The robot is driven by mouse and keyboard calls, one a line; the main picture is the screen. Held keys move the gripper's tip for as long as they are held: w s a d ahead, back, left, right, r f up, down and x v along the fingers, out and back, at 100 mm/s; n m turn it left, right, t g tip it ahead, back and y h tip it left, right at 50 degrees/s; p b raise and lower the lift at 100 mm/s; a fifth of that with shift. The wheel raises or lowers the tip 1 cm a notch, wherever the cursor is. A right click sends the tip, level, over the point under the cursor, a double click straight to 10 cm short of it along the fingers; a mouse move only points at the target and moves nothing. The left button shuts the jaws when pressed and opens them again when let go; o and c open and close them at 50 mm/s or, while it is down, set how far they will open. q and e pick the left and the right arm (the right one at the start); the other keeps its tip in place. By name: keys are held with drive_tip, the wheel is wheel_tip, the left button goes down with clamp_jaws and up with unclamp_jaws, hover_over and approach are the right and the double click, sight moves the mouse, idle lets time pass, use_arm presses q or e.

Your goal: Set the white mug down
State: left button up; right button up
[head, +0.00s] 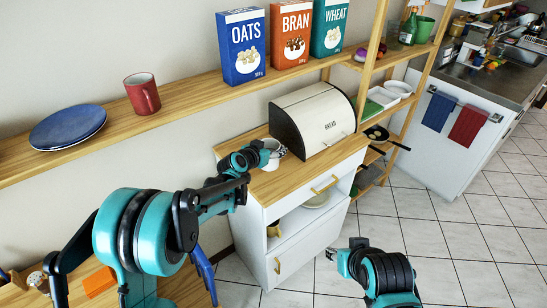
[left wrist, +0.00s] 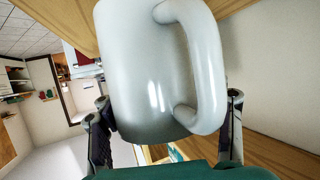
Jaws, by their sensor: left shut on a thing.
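The white mug (head: 273,148) is at the cabinet's wooden top (head: 272,185), just left of the bread box. It fills much of the left wrist view (left wrist: 150,75), with its handle on the right. My left gripper (head: 262,152) is shut on the mug, with one finger on each side of it in the left wrist view. The gripper partly hides the mug in the head view. I cannot tell whether the mug's base touches the top. My right gripper (head: 338,255) is low, in front of the cabinet, and its fingers are unclear.
The cream bread box (head: 318,118) stands close right of the mug. A wall shelf (head: 185,112) above holds a red mug (head: 142,93), blue plates (head: 68,127) and food boxes (head: 241,45). The cabinet top's front left part is clear. A rack (head: 390,85) stands to the right.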

use_arm(q)
wheel_tip(320, 180, down, 4)
drive_tip(key=shift+b, duration=0.9)
drive_tip(key=shift+r, duration=0.1)
drive_tip(key=shift+f, duration=0.2)
drive_tip(key=o, duration=1.5)
